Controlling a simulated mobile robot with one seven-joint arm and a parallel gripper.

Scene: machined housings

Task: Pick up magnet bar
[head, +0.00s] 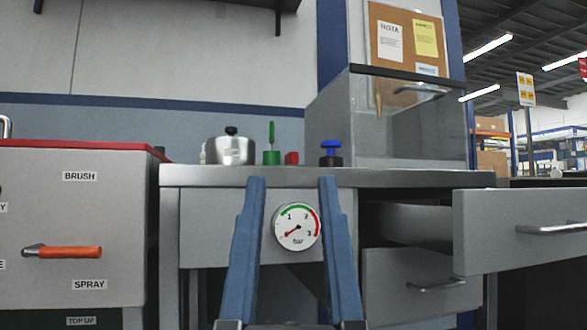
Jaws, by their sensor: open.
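I cannot pick out the magnet bar for certain in the head view. Small things stand on the workbench top (400,178): a green piece with an upright rod (271,157), a small red block (291,158) and a dark piece with a blue knob (331,154). My gripper (292,182) shows as two long blue fingers rising from the bottom middle. They are apart with nothing visible held between them. The tips overlap the bench's front edge in the picture; their distance from it is unclear.
A round pressure gauge (297,227) shows between the fingers. A metal pot with a black knob (231,149) stands at the bench's left. A drawer (510,235) sticks out at right. A red-topped cabinet (95,215) with an orange handle is at left. A clear-fronted case (425,130) stands behind.

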